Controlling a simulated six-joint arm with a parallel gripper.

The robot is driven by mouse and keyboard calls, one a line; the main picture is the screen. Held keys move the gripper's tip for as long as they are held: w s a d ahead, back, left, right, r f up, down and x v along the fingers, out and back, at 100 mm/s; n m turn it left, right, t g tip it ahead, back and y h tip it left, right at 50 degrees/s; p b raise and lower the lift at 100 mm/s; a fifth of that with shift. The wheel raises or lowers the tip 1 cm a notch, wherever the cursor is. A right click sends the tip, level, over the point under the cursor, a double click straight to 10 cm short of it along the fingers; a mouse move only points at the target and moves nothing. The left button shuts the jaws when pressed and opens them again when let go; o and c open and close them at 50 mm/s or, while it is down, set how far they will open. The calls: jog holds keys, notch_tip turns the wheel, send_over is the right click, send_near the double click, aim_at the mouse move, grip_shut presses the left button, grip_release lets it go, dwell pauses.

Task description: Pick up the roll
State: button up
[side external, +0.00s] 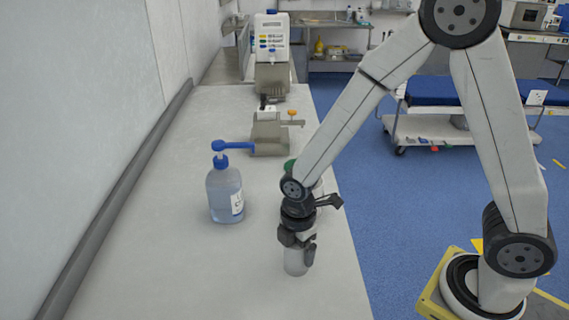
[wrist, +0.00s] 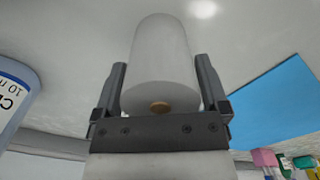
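The roll (side external: 296,263) is a white cylinder standing upright on the light grey table. My gripper (side external: 297,240) points down over it, with its fingers around the roll's upper part. In the wrist view, the roll (wrist: 160,65) lies between the two dark fingers of my gripper (wrist: 160,80), its brown core end facing the palm. The fingers are on both sides and very close to the roll. I cannot tell whether they touch it. The roll's top is hidden by my gripper in the side view.
A clear pump bottle with a blue top (side external: 225,192) stands left of my gripper. A green-topped container (side external: 290,166) is partly hidden behind my arm. A grey device (side external: 268,135) stands farther back. The table's left and front areas are clear; its right edge is close.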

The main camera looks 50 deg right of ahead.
jog(key=c, duration=1)
jog(key=shift+r, duration=0.15)
jog(key=shift+r, duration=4.85)
jog(key=w+d+r+m, duration=0.2)
jog(key=w+d+m, duration=0.1)
jog(key=d, duration=0.2)
jog(key=w+d+r+m, duration=0.2)
jog(key=w+d+m, duration=0.1)
jog(key=d, duration=0.2)
jog(key=w+d+r+m, duration=0.2)
jog(key=w+d+m, duration=0.1)
jog(key=w+d, duration=0.1)
jog(key=shift+w+d+r, duration=0.1)
jog(key=shift+d+r, duration=0.1)
jog(key=shift+d, duration=0.25)
